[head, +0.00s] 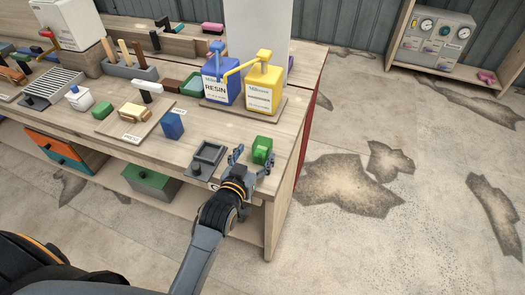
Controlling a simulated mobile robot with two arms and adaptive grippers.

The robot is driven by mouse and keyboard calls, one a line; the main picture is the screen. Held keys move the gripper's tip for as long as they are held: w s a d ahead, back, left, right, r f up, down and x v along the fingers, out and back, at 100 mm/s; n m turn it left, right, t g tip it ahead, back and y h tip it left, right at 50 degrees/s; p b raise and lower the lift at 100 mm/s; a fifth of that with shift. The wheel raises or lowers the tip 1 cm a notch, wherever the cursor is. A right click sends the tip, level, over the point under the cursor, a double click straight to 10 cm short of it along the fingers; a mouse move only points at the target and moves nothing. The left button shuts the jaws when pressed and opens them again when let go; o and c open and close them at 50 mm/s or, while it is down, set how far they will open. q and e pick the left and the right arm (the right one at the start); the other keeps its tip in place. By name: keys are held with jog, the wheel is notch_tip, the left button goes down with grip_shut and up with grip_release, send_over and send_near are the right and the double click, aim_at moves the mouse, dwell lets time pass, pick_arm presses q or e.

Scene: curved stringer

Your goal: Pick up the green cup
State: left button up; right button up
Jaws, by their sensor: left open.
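The green cup (262,149) is a small, bright green piece standing near the front right corner of the wooden workbench (285,160). My left gripper (253,159) reaches in from the front edge of the bench. It is open, with its fingers spread just in front of the cup. The cup shows behind the fingers, nearer the right one, which hides part of its lower side. I cannot tell whether a finger touches it. Nothing shows held. My right gripper is not in view.
A dark grey square tray (207,160) sits just left of my left gripper. A blue block (172,125) stands behind it. The blue resin jug (220,80) and yellow jug (264,84) stand on a board behind the cup. Open floor lies to the right.

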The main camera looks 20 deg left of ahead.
aim_at(259, 150)
pick_arm(q)
jog(key=w, duration=0.3)
jog(key=w+p, duration=0.1)
jog(key=w, duration=0.1)
jog(key=shift+d+f, duration=0.35)
jog(key=shift+f, duration=0.05)
jog(key=shift+c, duration=0.4)
jog(key=c, duration=1)
